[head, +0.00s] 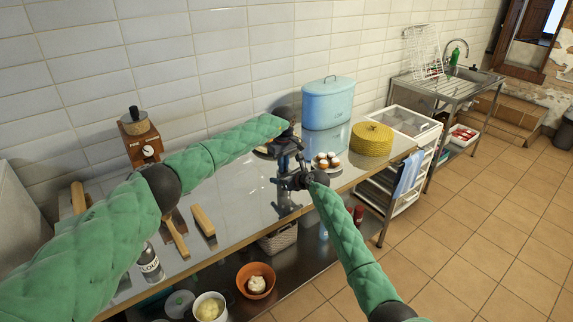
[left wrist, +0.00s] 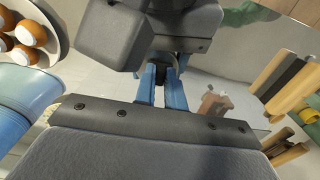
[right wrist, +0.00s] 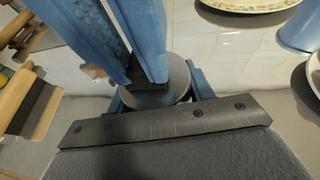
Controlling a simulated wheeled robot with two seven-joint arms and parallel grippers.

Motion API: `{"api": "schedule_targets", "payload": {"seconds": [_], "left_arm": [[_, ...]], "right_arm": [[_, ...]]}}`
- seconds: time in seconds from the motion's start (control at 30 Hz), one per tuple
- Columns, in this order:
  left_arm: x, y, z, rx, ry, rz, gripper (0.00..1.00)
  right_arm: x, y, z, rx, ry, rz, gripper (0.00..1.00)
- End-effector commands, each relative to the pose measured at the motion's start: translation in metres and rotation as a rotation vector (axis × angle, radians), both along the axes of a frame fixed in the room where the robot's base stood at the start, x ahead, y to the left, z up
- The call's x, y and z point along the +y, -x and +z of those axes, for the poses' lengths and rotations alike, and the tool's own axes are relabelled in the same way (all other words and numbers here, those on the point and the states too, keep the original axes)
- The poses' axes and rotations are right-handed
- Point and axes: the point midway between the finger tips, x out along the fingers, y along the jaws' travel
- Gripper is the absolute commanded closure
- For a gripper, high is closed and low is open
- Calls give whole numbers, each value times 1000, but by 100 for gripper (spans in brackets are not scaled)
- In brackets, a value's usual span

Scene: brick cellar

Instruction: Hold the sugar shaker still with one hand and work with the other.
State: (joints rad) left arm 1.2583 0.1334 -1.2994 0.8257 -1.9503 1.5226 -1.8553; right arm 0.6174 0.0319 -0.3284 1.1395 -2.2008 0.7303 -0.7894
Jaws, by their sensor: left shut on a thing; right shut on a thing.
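My left gripper (head: 285,152) and my right gripper (head: 297,181) are close together over the steel worktop, near its front edge. What I take to be the sugar shaker (right wrist: 178,84) shows in the right wrist view as a round grey body between my right gripper's blue fingers. My left gripper's blue fingers reach in just above it there. In the left wrist view, those fingers (left wrist: 163,88) are close together around a small dark part. The dark bulk of my right gripper shows beyond. Both grippers are shut on it; my grippers hide most of the shaker.
A plate of eggs (head: 327,158) stands just right of my grippers. A blue bin (head: 328,103) and a yellow woven round thing (head: 371,139) stand behind and right. A coffee grinder (head: 140,144), wooden-handled tools (head: 203,221) and a labelled bottle (head: 149,264) are left.

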Motion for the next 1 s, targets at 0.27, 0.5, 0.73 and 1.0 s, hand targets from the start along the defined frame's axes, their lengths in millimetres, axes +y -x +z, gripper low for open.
{"api": "schedule_targets", "payload": {"seconds": [0.27,0.5,0.73,1.0], "left_arm": [[9,6,1,1,-1,1,100],[9,6,0,1,-2,1,83],[9,6,0,1,-2,1,65],[9,6,8,-1,-1,1,65]], "right_arm": [[-2,0,-1,1,1,-2,74],[-2,0,-1,1,2,-3,74],[-2,0,-1,2,1,-2,74],[-1,0,-1,0,1,-1,74]]}}
